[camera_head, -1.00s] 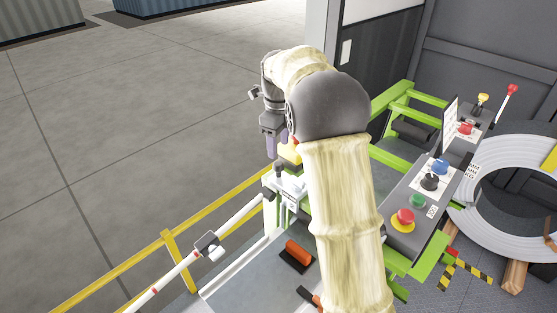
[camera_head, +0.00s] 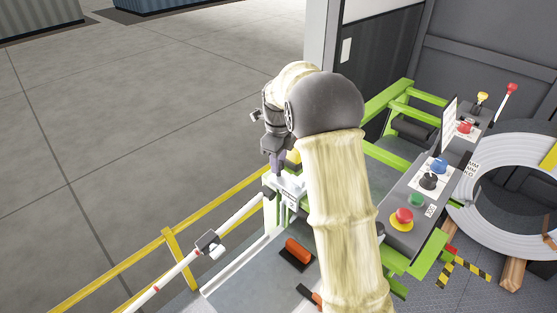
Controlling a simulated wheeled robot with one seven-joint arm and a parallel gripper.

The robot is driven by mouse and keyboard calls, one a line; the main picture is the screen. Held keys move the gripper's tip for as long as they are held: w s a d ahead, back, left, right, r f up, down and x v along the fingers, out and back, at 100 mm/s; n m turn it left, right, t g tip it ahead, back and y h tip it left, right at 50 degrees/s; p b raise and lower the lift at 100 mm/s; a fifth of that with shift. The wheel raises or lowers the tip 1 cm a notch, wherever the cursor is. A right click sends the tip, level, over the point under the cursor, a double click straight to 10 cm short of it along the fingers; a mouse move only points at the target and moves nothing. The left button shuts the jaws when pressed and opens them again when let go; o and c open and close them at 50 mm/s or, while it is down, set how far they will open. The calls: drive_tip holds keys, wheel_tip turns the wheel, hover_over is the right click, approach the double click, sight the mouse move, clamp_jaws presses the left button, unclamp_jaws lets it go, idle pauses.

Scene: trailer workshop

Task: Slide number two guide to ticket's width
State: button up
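A white rail (camera_head: 240,215) runs diagonally at the machine's left edge. A small white and grey clamp-like block (camera_head: 208,241) sits partway along it. A larger white guide block (camera_head: 290,187) stands at the rail's upper end. I cannot read a number on either. My gripper (camera_head: 278,172) points down, its fingertips at or just above the larger block. Whether it touches is unclear, and the finger gap is too small to judge. A white sheet with print (camera_head: 449,124), possibly the ticket, stands upright on the control panel. Its text is unreadable.
A control panel (camera_head: 425,190) with red, green and blue buttons is at right, beside a grey coil (camera_head: 490,240). Orange-handled tools (camera_head: 298,250) lie on the grey bed. A yellow railing (camera_head: 130,265) borders open floor at left. My arm hides the middle.

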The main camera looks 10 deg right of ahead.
drive_tip(key=shift+s+d, duration=0.35)
drive_tip(key=shift+s, duration=0.15)
clamp_jaws()
drive_tip(key=o, duration=1.1)
unclamp_jaws()
drive_tip(key=shift+w, duration=0.1)
wheel_tip(320, 180, up, 18)
drive_tip(key=shift+f+b, duration=0.25)
drive_tip(key=shift+b, duration=0.4)
drive_tip(key=shift+f, duration=0.1)
